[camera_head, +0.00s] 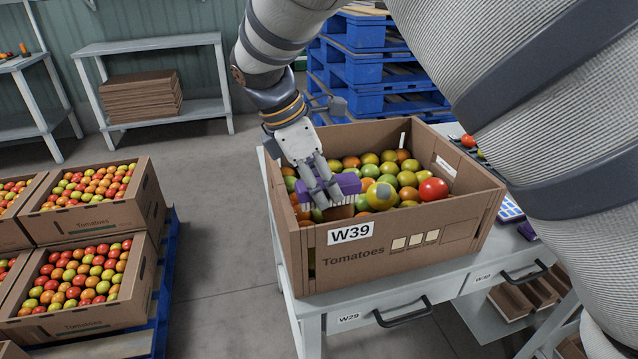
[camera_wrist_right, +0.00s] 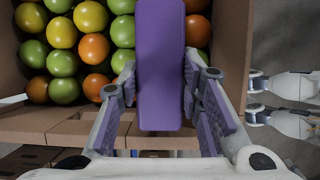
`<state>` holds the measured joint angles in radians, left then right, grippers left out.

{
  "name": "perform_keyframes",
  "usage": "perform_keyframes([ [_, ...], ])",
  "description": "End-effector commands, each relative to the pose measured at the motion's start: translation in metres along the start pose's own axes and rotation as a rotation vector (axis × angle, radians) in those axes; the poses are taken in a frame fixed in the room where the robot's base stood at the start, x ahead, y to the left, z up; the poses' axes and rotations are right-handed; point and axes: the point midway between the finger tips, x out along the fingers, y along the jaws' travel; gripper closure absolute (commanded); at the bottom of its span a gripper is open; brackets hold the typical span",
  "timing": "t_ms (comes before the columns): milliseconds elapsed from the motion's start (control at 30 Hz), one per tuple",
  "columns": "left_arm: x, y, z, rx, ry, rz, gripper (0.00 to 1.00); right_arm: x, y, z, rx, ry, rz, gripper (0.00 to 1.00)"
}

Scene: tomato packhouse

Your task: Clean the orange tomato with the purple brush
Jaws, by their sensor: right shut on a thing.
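My right gripper (camera_head: 322,200) is shut on the purple brush (camera_head: 347,184), which has pale bristles underneath. It holds the brush low at the near left part of an open cardboard box (camera_head: 400,255) marked W39. In the right wrist view the brush (camera_wrist_right: 160,65) lies between the fingers, over the tomatoes. Several orange tomatoes lie in the box, one (camera_wrist_right: 94,48) left of the brush and one (camera_wrist_right: 197,31) right of it. Whether the bristles touch a tomato is hidden. My left gripper (camera_wrist_right: 252,98) shows at the right edge of the wrist view, outside the box; its opening is unclear.
Green, yellow and red tomatoes fill the box, including a large red one (camera_head: 433,189) and a yellow one (camera_head: 380,195) with a greyish patch. The box stands on a grey table (camera_head: 375,308). Tomato crates (camera_head: 85,215) stand on a blue pallet at left, with clear floor between.

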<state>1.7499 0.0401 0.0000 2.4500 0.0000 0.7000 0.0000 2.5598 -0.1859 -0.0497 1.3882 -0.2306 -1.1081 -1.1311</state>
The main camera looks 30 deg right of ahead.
Motion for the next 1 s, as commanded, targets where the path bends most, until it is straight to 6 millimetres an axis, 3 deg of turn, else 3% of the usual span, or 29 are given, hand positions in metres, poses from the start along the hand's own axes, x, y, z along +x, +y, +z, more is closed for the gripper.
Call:
perform_keyframes([
  [533,-0.011,0.0,-0.008,0.0,0.039,0.002,0.6,0.017,-0.002,0.032,-0.002,0.0,-0.008,0.93],
  [1000,-0.01,0.0,-0.007,0.0,0.033,0.001,0.6,0.018,-0.002,0.025,-0.005,-0.001,-0.015,0.98],
])
